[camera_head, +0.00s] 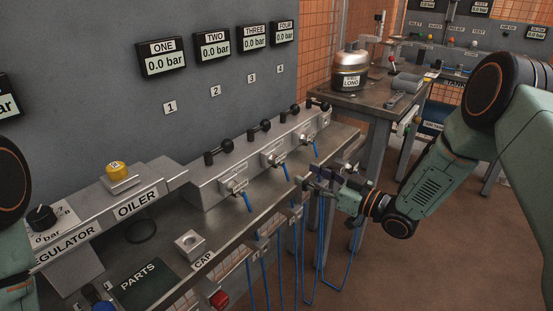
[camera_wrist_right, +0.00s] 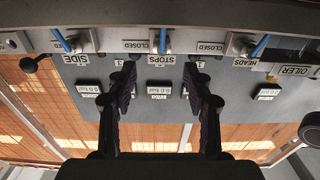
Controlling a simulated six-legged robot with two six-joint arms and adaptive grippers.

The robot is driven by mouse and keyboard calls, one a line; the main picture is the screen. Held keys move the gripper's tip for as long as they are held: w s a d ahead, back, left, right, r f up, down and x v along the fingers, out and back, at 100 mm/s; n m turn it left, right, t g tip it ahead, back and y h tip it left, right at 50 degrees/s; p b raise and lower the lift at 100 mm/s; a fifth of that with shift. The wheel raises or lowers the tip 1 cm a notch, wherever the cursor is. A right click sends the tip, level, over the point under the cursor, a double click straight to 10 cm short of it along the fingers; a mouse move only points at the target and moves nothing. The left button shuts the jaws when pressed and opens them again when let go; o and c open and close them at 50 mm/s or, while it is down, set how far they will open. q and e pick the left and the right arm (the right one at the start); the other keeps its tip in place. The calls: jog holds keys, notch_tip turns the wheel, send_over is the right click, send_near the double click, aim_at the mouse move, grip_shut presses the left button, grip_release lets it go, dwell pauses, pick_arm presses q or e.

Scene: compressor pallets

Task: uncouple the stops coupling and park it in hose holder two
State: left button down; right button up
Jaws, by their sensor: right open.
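The stops coupling (camera_wrist_right: 163,42) with its blue hose sits on the middle outlet, by the STOPS label (camera_wrist_right: 161,59), in the upside-down right wrist view. In the head view the middle coupling (camera_head: 282,166) is on the sloped metal block. My right gripper (camera_head: 309,183) is open and empty, to the right of that coupling and apart from it. In the wrist view its two dark fingers (camera_wrist_right: 160,72) stand wide apart, with the STOPS outlet between and beyond their tips. The hose holder numbers cannot be read. My left gripper is out of view; only part of its arm shows at the left edge.
The heads coupling (camera_wrist_right: 260,45) and side coupling (camera_wrist_right: 62,40) flank the stops one. Blue hoses (camera_head: 308,262) hang at the bench's front edge. A cap block (camera_head: 189,243) and PARTS mat (camera_head: 139,284) lie on the bench. A side table (camera_head: 375,97) stands behind right.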

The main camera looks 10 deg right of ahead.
aim_at(283, 164)
jog(key=shift+a, duration=0.25)
jog(key=b+x, duration=0.4)
jog(key=x, duration=0.3)
jog(key=shift+b+x, duration=0.35)
jog(key=shift+x, duration=0.55)
dwell(0.8)
